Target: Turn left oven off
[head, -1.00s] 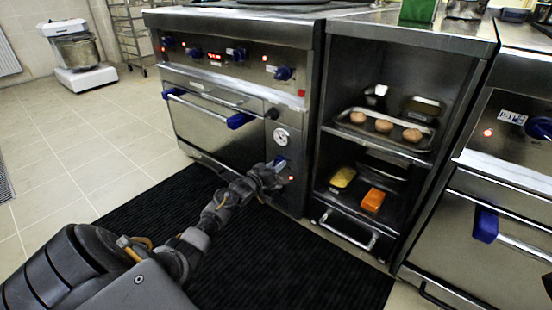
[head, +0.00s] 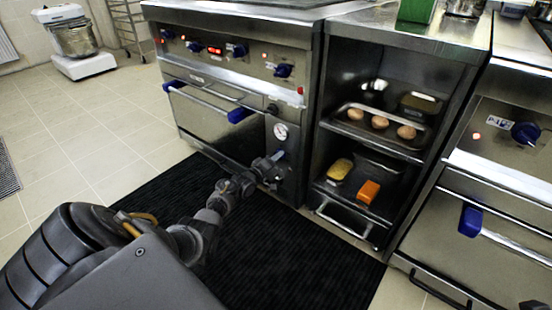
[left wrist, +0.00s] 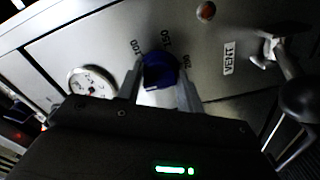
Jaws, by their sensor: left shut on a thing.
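The left oven (head: 215,124) has a steel front, a long door handle and a side panel with a round gauge (head: 281,131). My left gripper (head: 277,158) is at this panel, below the gauge. In the left wrist view its two fingers are shut on a blue knob (left wrist: 160,70), one on each side. Numbers are printed around the knob. An orange-brown lamp (left wrist: 206,11) above the knob looks unlit. The gauge also shows in the left wrist view (left wrist: 92,82). My right gripper is not clearly seen.
Right of the oven is an open shelf unit with a tray of round buns (head: 379,122), a yellow item (head: 340,169) and an orange item (head: 368,191). Another oven (head: 490,225) stands at the right. A black mat (head: 270,260) covers the floor in front.

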